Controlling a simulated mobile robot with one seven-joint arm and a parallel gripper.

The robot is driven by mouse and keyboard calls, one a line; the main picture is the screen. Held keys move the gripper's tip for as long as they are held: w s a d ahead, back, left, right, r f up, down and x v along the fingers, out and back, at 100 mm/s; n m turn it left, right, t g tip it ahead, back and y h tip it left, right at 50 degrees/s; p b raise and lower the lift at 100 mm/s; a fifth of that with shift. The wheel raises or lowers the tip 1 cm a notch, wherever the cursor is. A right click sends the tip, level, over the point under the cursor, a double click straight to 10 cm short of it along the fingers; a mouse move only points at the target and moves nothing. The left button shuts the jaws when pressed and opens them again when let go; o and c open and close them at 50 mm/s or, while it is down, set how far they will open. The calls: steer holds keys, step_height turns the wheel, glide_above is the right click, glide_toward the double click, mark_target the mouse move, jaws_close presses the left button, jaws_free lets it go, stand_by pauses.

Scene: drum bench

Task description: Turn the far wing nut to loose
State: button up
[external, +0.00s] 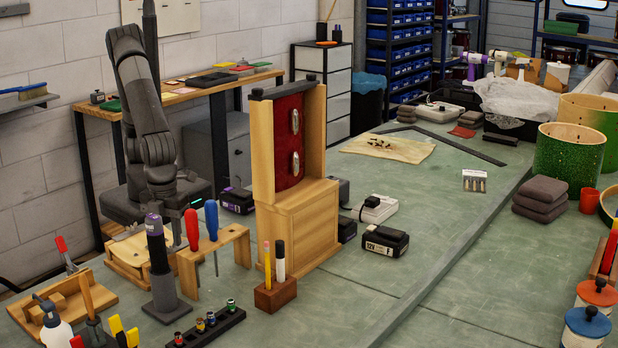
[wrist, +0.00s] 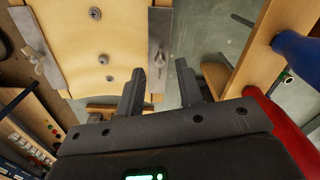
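In the wrist view a pale wooden board (wrist: 95,45) has a grey metal strip along each side. A wing nut (wrist: 37,60) shows on the left strip, well left of my gripper. I cannot tell which is the far one. In the external view the low wooden fixture (external: 127,258) stands below my arm, partly hidden by a grey and purple tool, and the fingers cannot be made out.
A wooden rack (external: 238,238) with red and blue screwdrivers stands close to my gripper; a blue handle (wrist: 298,52) and red handle show at right in the wrist view. A grey and purple tool (external: 157,250) stands in front. The wooden drum-shell stand (external: 300,215) is to the right.

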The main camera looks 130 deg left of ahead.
steer(key=shift+f, duration=0.9)
steer(key=shift+c, duration=0.3)
jaws_close()
